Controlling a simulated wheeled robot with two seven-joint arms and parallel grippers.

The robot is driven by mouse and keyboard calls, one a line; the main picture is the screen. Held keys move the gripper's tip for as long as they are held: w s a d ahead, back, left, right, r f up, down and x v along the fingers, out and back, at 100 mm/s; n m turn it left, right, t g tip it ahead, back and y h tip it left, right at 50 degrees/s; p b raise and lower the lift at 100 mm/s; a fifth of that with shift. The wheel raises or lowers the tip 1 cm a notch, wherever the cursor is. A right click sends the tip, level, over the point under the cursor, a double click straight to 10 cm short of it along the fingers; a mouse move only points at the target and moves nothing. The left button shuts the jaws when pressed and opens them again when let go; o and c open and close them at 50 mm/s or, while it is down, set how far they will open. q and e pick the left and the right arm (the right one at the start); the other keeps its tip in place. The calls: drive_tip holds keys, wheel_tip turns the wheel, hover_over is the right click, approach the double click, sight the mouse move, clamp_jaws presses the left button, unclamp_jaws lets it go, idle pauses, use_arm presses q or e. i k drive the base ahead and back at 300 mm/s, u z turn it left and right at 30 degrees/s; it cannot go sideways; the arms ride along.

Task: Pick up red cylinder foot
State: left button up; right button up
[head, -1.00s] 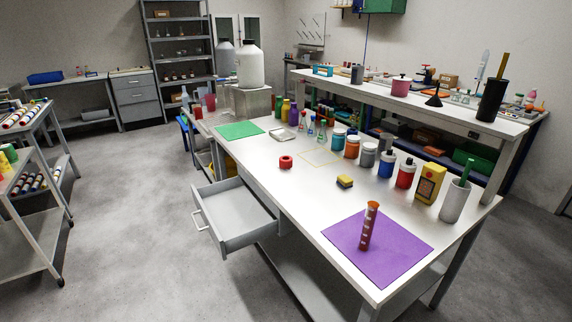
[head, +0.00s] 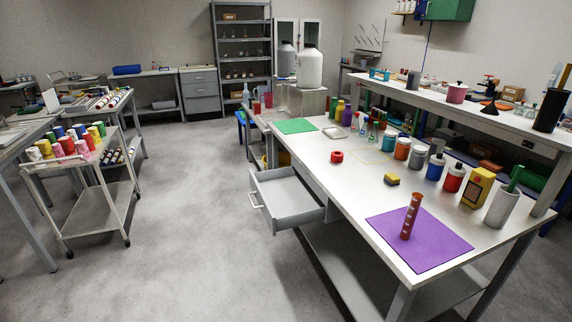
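A small red ring-shaped piece, which looks like the red cylinder foot (head: 337,157), lies on the white bench top (head: 352,188), behind the open drawer. A dark spot shows in its middle. Neither of my grippers is in view.
A yellow-and-dark sponge (head: 391,179) lies right of the red piece. Several jars and bottles (head: 402,149) line the bench's back. A grey drawer (head: 290,197) juts out in front. A trolley with colourful bottles (head: 98,196) stands left; the floor between is clear.

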sight(337, 156)
drive_tip(key=u, duration=0.7)
drive_tip(key=k, duration=0.95)
drive_tip(key=u, duration=0.4)
drive_tip(key=i, duration=1.35)
drive_tip(key=z, duration=1.2)
drive_tip(key=i, duration=1.15)
drive_tip(key=z, duration=1.25)
